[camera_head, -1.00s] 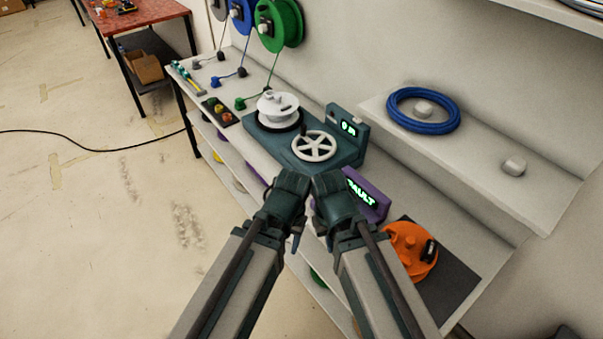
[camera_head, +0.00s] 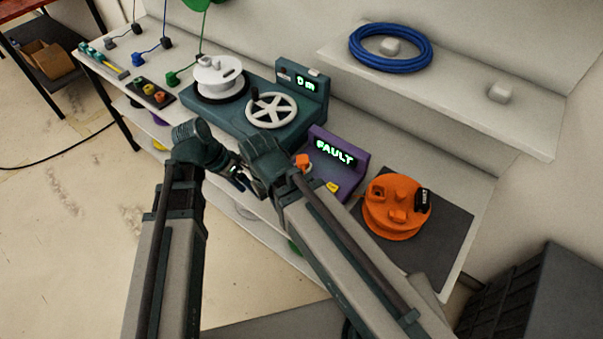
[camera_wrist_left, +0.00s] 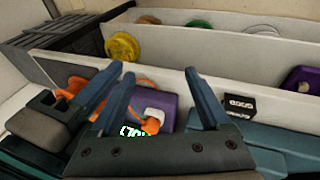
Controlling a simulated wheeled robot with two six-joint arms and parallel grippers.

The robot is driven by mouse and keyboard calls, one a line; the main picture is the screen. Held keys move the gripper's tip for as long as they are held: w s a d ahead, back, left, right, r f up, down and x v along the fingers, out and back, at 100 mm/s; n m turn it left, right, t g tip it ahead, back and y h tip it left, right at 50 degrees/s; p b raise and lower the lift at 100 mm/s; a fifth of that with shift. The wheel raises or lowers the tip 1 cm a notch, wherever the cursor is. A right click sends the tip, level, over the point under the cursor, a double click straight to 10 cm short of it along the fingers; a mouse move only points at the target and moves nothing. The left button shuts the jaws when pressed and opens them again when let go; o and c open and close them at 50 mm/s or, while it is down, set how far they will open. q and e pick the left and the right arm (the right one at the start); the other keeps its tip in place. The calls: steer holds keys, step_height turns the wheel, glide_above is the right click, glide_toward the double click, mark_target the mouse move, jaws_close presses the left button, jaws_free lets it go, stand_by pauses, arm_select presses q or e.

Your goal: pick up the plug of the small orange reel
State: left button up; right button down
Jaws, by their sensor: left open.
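The orange reel (camera_head: 397,207) lies on a dark mat on the bench, right of a purple tester (camera_head: 345,150) whose display reads FAULT. A small orange piece (camera_head: 302,162), which looks like the plug, is at the tester's left side. In the left wrist view an orange piece (camera_wrist_left: 150,125) shows against the purple box (camera_wrist_left: 167,103), with orange parts of the reel or cord (camera_wrist_left: 75,88) to its left. My left gripper (camera_wrist_left: 158,88) is open and empty, its fingers spread in front of the tester. My right arm reaches in beside it; its fingertips cannot be made out.
A teal winder (camera_head: 225,118) with a white spool and handwheel stands left of the tester. A blue coil (camera_head: 390,47) lies on the upper shelf (camera_head: 450,95). A dark crate (camera_head: 540,295) stands at the lower right. Small coloured plugs lie at the bench's far left.

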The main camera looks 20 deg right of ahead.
arm_select(q)
steer(key=w+d+f+m+h+b, duration=0.1)
steer(key=w+f+m+h+b, duration=0.1)
steer(key=w, duration=0.1)
steer(key=m+h+b, duration=0.3)
steer(key=m+h, duration=0.3)
steer(key=m, duration=0.2)
glide_toward(300, 159)
steer(key=b+x, duration=0.3)
steer(key=x, duration=0.1)
steer(key=shift+s+d+f, duration=0.1)
steer(key=shift+s+f, duration=0.1)
steer(key=shift+f, duration=0.1)
steer(key=shift+s+d+f, duration=0.1)
steer(key=shift+d+f, duration=0.05)
steer(key=shift+d, duration=0.5)
arm_select(e)
step_height(300, 159, down, 11)
steer(key=shift+r, duration=0.2)
